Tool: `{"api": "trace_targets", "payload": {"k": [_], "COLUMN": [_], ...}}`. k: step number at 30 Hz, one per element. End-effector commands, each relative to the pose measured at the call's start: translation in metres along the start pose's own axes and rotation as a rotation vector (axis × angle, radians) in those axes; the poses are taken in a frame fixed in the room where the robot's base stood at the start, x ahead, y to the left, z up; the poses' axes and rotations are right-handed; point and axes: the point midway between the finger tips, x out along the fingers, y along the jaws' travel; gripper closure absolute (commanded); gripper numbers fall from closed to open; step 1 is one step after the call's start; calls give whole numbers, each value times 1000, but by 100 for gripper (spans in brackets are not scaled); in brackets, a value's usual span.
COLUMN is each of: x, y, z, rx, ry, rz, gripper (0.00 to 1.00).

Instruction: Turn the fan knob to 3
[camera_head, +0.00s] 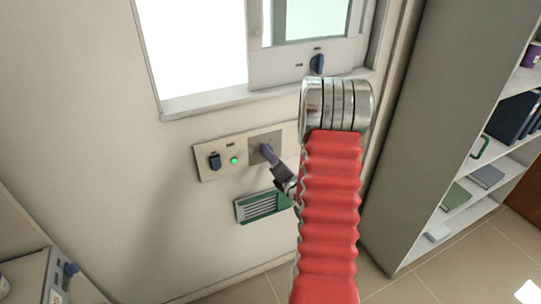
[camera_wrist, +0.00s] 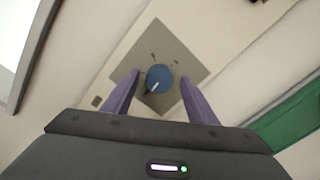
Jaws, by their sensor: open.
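The fan knob (camera_wrist: 159,79) is a round blue knob with a pale pointer line, set on a grey square plate (camera_wrist: 190,62) with small marks around it. In the wrist view the pointer line slants toward the lower left. My gripper (camera_wrist: 158,83) is open, with one purple finger on each side of the knob and a visible gap to it. In the head view my gripper (camera_head: 267,152) is at the grey plate (camera_head: 256,138) on the wall panel, and it and my arm hide the knob there.
The wall panel (camera_head: 205,172) also has a dark switch (camera_head: 214,161) and a lit green lamp (camera_head: 234,160). A green-framed vent (camera_head: 256,207) is below it. A shelf unit (camera_head: 405,150) stands at the right.

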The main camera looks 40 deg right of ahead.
Motion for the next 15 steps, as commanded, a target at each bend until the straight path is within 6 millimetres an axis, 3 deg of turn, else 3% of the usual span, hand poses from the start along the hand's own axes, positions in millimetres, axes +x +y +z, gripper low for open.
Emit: {"api": "trace_targets", "payload": {"k": [11, 15], "x": [8, 8], "y": [0, 0], "z": [0, 0], "rx": [0, 0], "ry": [-1, -1], "rz": [0, 0], "gripper": [48, 55]}}
